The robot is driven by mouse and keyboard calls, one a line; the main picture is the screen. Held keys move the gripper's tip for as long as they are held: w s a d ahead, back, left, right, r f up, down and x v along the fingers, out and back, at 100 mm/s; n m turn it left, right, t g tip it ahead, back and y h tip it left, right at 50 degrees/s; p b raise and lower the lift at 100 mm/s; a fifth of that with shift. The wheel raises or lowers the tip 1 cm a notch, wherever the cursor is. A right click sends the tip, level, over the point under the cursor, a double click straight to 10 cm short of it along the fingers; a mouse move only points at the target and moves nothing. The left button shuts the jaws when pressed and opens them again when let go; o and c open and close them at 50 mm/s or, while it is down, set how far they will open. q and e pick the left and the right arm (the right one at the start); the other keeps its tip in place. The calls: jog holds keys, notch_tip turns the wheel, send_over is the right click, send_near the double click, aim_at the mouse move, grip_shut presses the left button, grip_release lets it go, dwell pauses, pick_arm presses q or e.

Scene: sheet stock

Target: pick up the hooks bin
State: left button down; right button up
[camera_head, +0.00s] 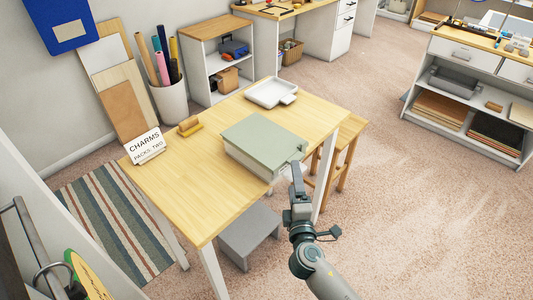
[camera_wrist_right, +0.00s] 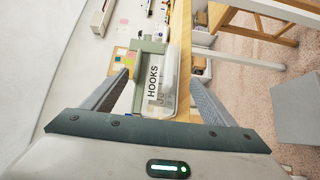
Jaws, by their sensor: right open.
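The hooks bin (camera_head: 262,143) is a pale box with a grey-green lid, standing near the right edge of the wooden table (camera_head: 205,205). In the right wrist view its white label reading HOOKS (camera_wrist_right: 153,80) faces the camera, and the green lid (camera_wrist_right: 138,82) shows beside it. My right gripper (camera_head: 296,170) is at the table's edge by the bin's near right corner. In the wrist view its fingers (camera_wrist_right: 158,79) are spread, with the bin ahead between them; I cannot tell whether they touch it. My left gripper is out of view.
A white tray (camera_head: 271,92) stands behind the bin. A sign reading CHARMS (camera_head: 146,145) and a yellow-brown object (camera_head: 188,125) are on the table's left. A wooden stool (camera_head: 345,150) stands right of the table, and a grey stool (camera_head: 249,233) is under its near side.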

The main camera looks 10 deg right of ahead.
jog(key=shift+w+d, duration=0.2)
jog(key=shift+w, duration=1.2)
jog(key=shift+w+d, duration=0.15)
jog(key=shift+w, duration=1.2)
jog(key=shift+c, duration=0.2)
jog(key=c, duration=1.1)
